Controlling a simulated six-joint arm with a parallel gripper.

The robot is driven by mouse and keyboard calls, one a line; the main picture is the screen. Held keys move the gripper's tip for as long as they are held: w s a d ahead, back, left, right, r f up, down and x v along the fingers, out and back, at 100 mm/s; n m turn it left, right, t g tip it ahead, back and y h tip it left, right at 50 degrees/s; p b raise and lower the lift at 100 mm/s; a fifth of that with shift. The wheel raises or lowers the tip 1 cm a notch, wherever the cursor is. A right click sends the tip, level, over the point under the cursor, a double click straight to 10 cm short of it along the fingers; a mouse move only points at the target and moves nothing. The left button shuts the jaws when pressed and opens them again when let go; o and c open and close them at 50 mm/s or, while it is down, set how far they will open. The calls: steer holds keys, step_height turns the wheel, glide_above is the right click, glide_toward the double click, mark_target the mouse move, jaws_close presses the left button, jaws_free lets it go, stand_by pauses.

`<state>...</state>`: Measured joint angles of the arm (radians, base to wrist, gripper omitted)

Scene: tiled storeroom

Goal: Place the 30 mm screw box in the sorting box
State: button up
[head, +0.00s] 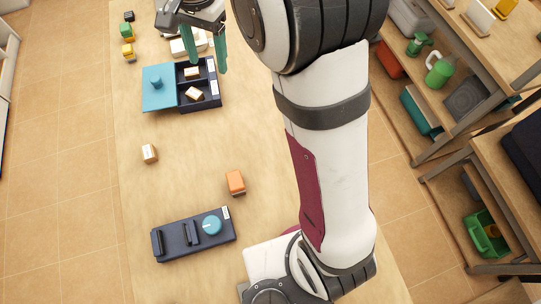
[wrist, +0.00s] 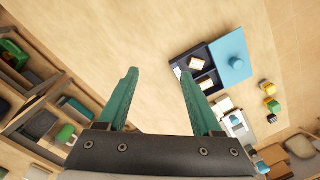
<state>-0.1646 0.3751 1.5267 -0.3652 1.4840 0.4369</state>
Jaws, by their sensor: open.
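The dark blue sorting box (head: 201,107) stands open near the far part of the table, with a teal panel (head: 156,88) beside its left side. Two small pale cartons (head: 194,94) (head: 192,73) lie in separate compartments. The sorting box also shows in the wrist view (wrist: 185,56), right of centre. Another small pale carton (head: 150,154) stands on the bare table, and an orange box (head: 235,182) stands nearer. The labels are too small to tell which is the 30 mm screw box. My gripper (head: 208,67) is open with teal fingers, apparently empty, above the sorting box's far end.
White items (head: 178,48) and small green and yellow objects (head: 127,40) stand at the far end. Shelves (head: 430,140) line the right. The table's middle is mostly clear.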

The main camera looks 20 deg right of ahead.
steer(key=s+d+f+n, duration=0.1)
steer(key=s+d, duration=0.1)
steer(key=s, duration=1.1)
steer(key=s+d+f+n+y, duration=0.1)
steer(key=s+d, duration=0.1)
steer(key=s, duration=1.2)
steer(key=shift+s+d+f+n, duration=0.15)
steer(key=shift+s+d+n, duration=0.05)
steer(key=shift+d+n, duration=0.15)
